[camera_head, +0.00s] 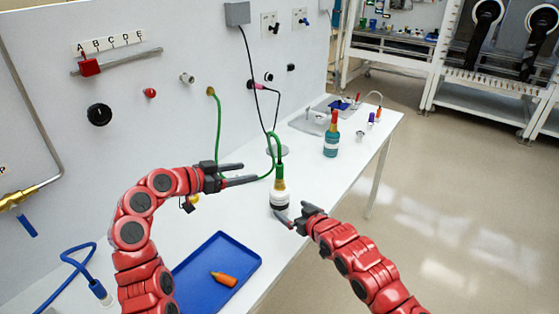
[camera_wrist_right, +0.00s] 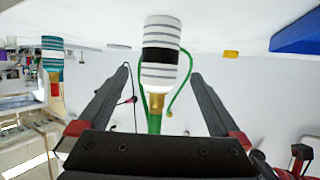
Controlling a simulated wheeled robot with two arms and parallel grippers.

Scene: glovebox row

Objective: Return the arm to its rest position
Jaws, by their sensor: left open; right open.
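My left gripper (camera_head: 250,172) is open and empty above the white bench, left of a white bottle with a black band (camera_head: 280,199). My right gripper (camera_head: 291,217) is open at the near right side of that bottle. In the right wrist view the bottle (camera_wrist_right: 161,58) appears upside down, between the two spread fingers (camera_wrist_right: 160,85), with clear gaps on both sides. It has a gold neck and a green top with a green hose. It stands upright on the bench.
A blue tray (camera_head: 193,262) with an orange item (camera_head: 223,279) lies near my left arm. A teal bottle with a red top (camera_head: 331,137) stands farther back. A wall panel (camera_head: 150,120) with knobs, cables and a lettered rail borders the bench. Open floor lies right.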

